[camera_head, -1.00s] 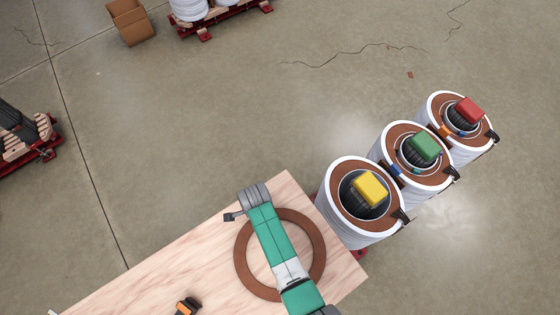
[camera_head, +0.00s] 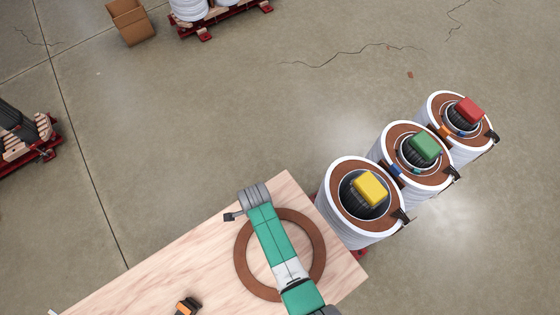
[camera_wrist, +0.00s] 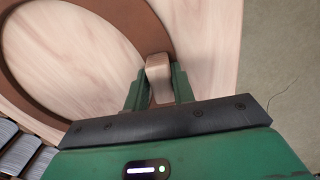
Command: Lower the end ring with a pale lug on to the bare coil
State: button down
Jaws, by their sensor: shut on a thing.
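A brown flat end ring (camera_head: 314,232) lies over the pale wooden table top under my arm in the head view. The same ring (camera_wrist: 125,22) shows in the wrist view with a pale tan lug (camera_wrist: 158,68) on its edge. My gripper (camera_wrist: 159,88) is shut on this lug, with a green finger on each side. I cannot tell whether the ring touches the table. My arm hides my fingers and the lug in the head view. Right of the table stand three white coils with brown tops, the nearest one (camera_head: 340,223) around a yellow-topped post (camera_head: 370,189). I see no fully bare top.
The middle coil (camera_head: 388,192) has a green-topped post and the far coil (camera_head: 435,102) a red-topped one. The posts stand up in the coil centres. An orange and black object (camera_head: 188,306) lies on the table (camera_head: 170,265). A cardboard box (camera_head: 130,22) stands far off on open floor.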

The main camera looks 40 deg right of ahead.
jog(key=shift+r, duration=0.1)
jog(key=shift+r+p, duration=2.45)
jog(key=shift+p, duration=0.05)
